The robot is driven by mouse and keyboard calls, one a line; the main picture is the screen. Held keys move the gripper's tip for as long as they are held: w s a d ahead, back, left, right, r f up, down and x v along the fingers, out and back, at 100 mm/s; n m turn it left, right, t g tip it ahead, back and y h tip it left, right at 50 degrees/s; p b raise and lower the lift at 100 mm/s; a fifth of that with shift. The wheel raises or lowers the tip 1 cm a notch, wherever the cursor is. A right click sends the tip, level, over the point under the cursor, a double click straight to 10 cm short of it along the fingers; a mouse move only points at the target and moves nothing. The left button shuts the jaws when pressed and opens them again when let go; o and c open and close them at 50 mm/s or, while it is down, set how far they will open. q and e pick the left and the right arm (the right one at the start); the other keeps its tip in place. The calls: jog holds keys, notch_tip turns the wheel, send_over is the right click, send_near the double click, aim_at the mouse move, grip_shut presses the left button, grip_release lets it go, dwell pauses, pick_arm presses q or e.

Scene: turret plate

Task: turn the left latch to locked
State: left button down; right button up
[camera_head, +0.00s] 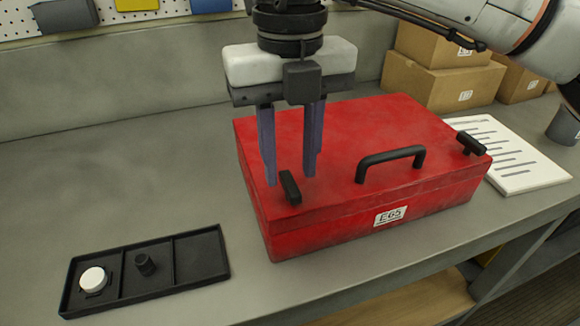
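A red case (335,147) labelled E65 sits on the grey bench. Its black left latch (291,188) is a short bar on the lid near the front left corner. A second black latch (471,143) is at the right end. My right gripper (290,180) points down over the left part of the lid, its arm coming in from the right. Its two bluish fingers are apart, one on each side of the left latch in the picture. Whether they touch it or reach the lid cannot be told. My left gripper is not in view.
A black arched handle (390,160) stands up from the lid between the latches. A black tray (200,258) with a white round piece (93,279) and a dark knob (145,264) lies front left. Cardboard boxes (430,82) and a printed sheet (512,160) are at right.

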jog(key=shift+f, duration=1.05)
jog(key=shift+c, duration=0.3)
grip_shut()
